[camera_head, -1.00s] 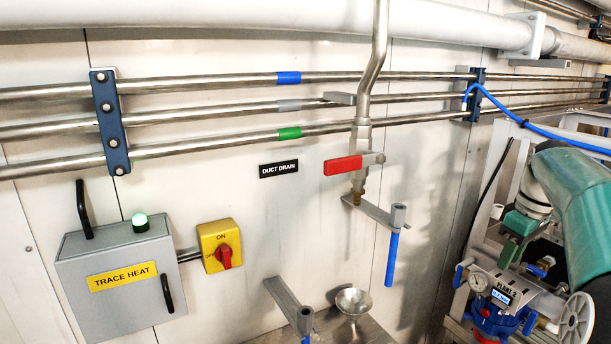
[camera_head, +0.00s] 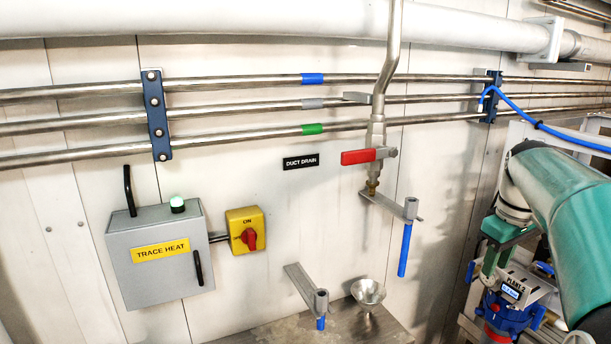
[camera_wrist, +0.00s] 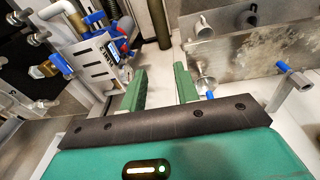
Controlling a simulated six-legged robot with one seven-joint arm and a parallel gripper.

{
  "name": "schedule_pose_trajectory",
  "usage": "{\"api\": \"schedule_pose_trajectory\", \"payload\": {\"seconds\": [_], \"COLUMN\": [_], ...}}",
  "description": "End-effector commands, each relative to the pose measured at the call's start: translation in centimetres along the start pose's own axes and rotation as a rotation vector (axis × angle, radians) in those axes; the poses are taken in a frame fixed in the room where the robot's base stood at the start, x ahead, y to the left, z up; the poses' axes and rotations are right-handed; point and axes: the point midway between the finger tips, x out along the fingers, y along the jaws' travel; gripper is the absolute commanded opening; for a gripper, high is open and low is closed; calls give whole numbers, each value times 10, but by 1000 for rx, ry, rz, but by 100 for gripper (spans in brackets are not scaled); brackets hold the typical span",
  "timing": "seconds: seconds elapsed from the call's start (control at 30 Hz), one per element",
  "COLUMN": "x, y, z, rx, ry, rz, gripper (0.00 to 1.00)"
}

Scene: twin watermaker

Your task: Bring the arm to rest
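My teal arm comes in from the right edge of the head view, in front of the watermaker unit. In the wrist view my gripper (camera_wrist: 161,77) has its two green fingers well apart, with nothing between them. A small part of its green end (camera_head: 493,262) shows in the head view, just above the unit marked PLANT 2 (camera_head: 511,289). This unit, with blue fittings and hoses, is left of the fingers in the wrist view (camera_wrist: 103,55). My arm hides part of it in the head view.
A grey TRACE HEAT box (camera_head: 160,260), a yellow switch (camera_head: 245,231) and a red-handled drain valve (camera_head: 358,157) are on the wall. A funnel (camera_head: 368,292) stands over a metal top. Blue-ended brackets (camera_head: 405,250) jut out. A blue hose (camera_head: 530,121) runs above my arm.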

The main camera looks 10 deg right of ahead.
Motion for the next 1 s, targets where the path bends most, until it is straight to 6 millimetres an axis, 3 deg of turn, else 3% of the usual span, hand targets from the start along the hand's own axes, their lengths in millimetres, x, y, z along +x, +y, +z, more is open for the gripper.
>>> {"api": "schedule_pose_trajectory", "payload": {"seconds": [0.17, 0.3, 0.47, 0.6, 0.8, 1.0], "x": [-4, -5, 1, 15, 41, 54], "y": [-64, -130, -201, -254, -308, -325], "z": [-14, -14, 4, 29, 63, 76], "rx": [17, 52, 109, 159, 223, 252], "ry": [15, 58, 142, 231, 342, 378], "rz": [52, 99, 125, 110, 40, 0], "gripper": [31, 31, 31, 31, 31, 31]}}
